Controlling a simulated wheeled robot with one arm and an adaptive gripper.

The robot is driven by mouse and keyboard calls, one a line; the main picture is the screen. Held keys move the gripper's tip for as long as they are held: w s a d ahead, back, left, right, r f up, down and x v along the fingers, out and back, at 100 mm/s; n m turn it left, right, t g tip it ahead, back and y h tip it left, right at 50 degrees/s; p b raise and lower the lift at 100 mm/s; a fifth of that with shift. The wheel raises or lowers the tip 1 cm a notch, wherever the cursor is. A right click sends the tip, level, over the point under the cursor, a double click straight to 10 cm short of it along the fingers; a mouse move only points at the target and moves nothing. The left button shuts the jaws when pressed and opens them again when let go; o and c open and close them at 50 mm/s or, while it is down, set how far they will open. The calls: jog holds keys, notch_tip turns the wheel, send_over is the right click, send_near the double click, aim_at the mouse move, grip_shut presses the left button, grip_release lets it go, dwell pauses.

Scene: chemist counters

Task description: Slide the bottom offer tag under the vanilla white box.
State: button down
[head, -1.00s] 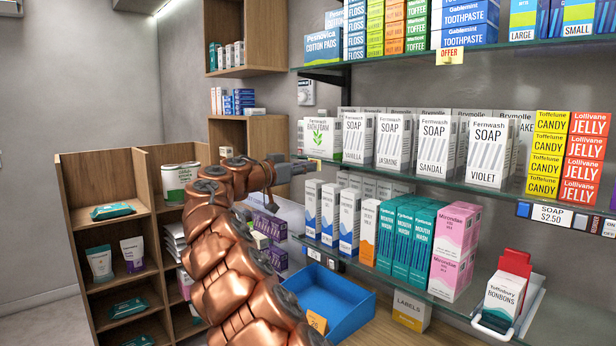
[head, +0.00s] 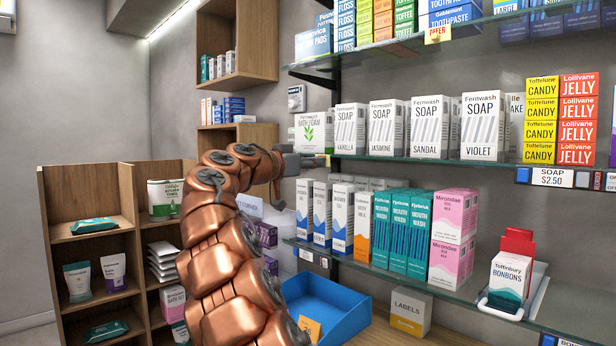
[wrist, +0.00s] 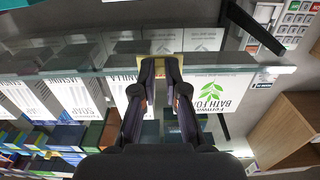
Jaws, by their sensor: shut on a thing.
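The vanilla white box (head: 346,131) stands upright on the middle glass shelf, between the bath foam box and the jasmine soap. In the wrist view, which is upside down, the vanilla box (wrist: 121,92) is left of my fingers. My gripper (head: 319,161) is at this shelf's front edge, near the gap between bath foam and vanilla. In the wrist view my gripper (wrist: 161,67) is shut on the small yellowish bottom offer tag (wrist: 163,74), mostly hidden by the fingers. The tag's end (head: 328,160) shows slightly left of the vanilla box's middle.
The bath foam box (head: 314,133) stands left of the vanilla box, and the jasmine soap (head: 387,128) right of it. Another yellow offer tag (head: 438,35) hangs on the top shelf edge. A soap price label (head: 552,178) sits farther right. A blue tray (head: 328,308) is below.

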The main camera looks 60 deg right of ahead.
aim_at(329, 164)
jog(key=s+b, duration=0.1)
jog(key=s, duration=0.1)
jog(key=s+a+b, duration=0.1)
jog(key=s+b, duration=0.1)
jog(key=s, duration=0.1)
jog(key=shift+r, duration=0.15)
jog(key=c, duration=1.2)
grip_release()
jog(key=w+a, duration=0.2)
jog(key=a, duration=0.9)
jog(key=shift+w+a, duration=0.25)
jog(key=shift+a, duration=0.15)
